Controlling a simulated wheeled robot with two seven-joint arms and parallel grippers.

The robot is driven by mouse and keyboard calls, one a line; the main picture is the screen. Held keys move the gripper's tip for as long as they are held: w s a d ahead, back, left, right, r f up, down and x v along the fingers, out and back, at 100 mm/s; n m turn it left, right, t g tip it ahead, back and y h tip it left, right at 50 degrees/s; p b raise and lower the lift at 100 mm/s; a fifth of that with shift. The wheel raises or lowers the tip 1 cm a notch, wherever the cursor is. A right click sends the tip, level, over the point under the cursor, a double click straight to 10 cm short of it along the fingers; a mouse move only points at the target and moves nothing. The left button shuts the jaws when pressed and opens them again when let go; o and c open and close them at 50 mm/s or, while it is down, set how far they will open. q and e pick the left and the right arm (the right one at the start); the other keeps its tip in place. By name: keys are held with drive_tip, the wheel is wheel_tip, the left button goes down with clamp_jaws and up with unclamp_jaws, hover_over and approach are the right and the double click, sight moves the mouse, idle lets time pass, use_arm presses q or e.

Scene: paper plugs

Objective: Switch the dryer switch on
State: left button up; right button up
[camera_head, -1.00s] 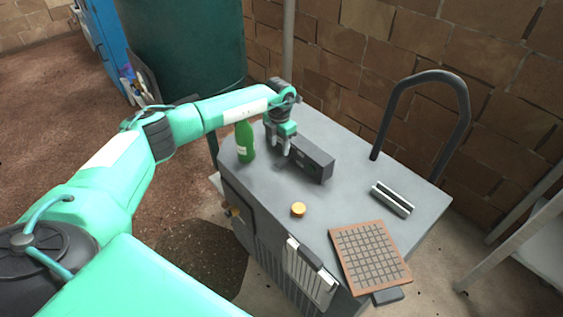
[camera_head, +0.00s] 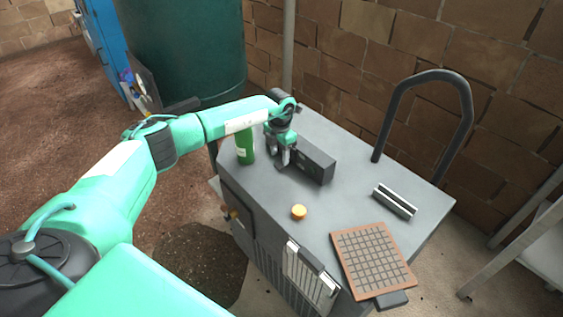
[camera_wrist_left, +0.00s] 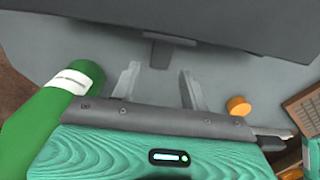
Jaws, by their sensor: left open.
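A dark grey box (camera_head: 315,164), which I take to be the dryer, lies on the grey cabinet top. It fills the upper part of the left wrist view (camera_wrist_left: 230,22). A small dark tab (camera_wrist_left: 161,52) sticks out from its near side there; I cannot tell for sure that it is the switch or how it is set. My left gripper (camera_head: 284,161) is low in front of the box's left part. In the left wrist view its open, empty fingers (camera_wrist_left: 160,88) stand on either side of the tab's line, with the tab a little beyond them. My right gripper is not in view.
A green bottle (camera_head: 244,143) stands close left of my left gripper. On the cabinet top (camera_head: 345,205) are an orange cap (camera_head: 299,212), a black and silver bar (camera_head: 394,201) and an orange-framed grid (camera_head: 372,259). A black hoop handle (camera_head: 467,105) rises at the right back.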

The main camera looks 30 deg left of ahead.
sight(280, 164)
use_arm(q)
drive_tip(key=shift+f, duration=0.2)
drive_tip(key=shift+f+b, duration=1.2)
drive_tip(key=shift+f, duration=0.6)
drive_tip(key=c, duration=0.6)
drive_tip(key=shift+c, duration=0.2)
